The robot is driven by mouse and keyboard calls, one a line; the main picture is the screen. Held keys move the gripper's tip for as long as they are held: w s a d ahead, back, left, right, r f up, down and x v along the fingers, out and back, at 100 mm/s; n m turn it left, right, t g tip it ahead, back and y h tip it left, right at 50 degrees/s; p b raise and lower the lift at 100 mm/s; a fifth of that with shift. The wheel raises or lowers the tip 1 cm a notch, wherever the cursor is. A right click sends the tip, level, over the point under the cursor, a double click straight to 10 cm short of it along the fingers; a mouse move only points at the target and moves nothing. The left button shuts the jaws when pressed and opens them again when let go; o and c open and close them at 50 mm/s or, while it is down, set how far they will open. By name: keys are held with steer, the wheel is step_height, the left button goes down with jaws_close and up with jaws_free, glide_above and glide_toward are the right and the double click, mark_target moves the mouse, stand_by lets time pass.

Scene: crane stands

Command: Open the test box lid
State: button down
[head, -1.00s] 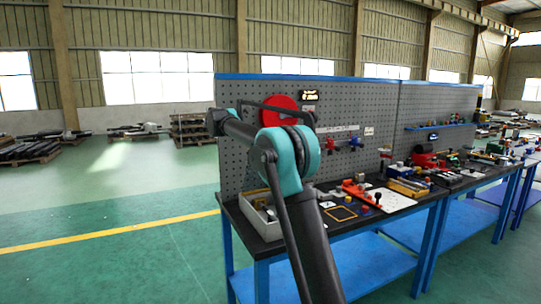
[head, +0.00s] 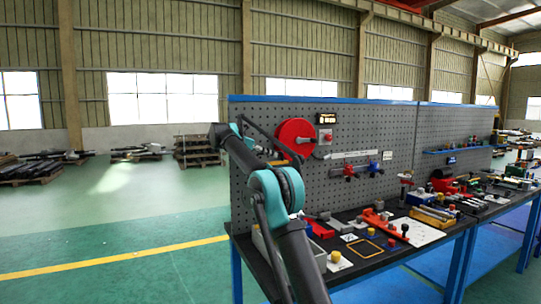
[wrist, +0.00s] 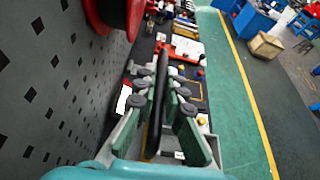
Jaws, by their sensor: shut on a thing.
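In the wrist view my gripper (wrist: 161,88) has its two grey-green fingers on either side of a long, thin dark piece (wrist: 154,130), seen almost edge-on, and is shut on it. I cannot tell whether this piece is the test box lid. In the head view my arm reaches over the left end of the bench, towards the pegboard, and my fingers cannot be made out there. No test box can be told for sure; a pale open tray (head: 259,240) at the bench's left end is mostly hidden behind my arm.
A red disc (head: 295,139) is mounted on the grey pegboard (head: 390,130), close to my gripper; it also shows in the wrist view (wrist: 88,15). The black bench top (head: 350,262) holds a red fixture (head: 377,218) and several small parts.

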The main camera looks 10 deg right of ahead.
steer(key=shift+w+a, duration=0.1)
steer(key=c, duration=1.6)
jaws_free()
steer(key=v, duration=0.7)
steer(key=shift+a, duration=0.15)
steer(key=shift+a+r, duration=0.1)
steer(key=shift+a, duration=0.05)
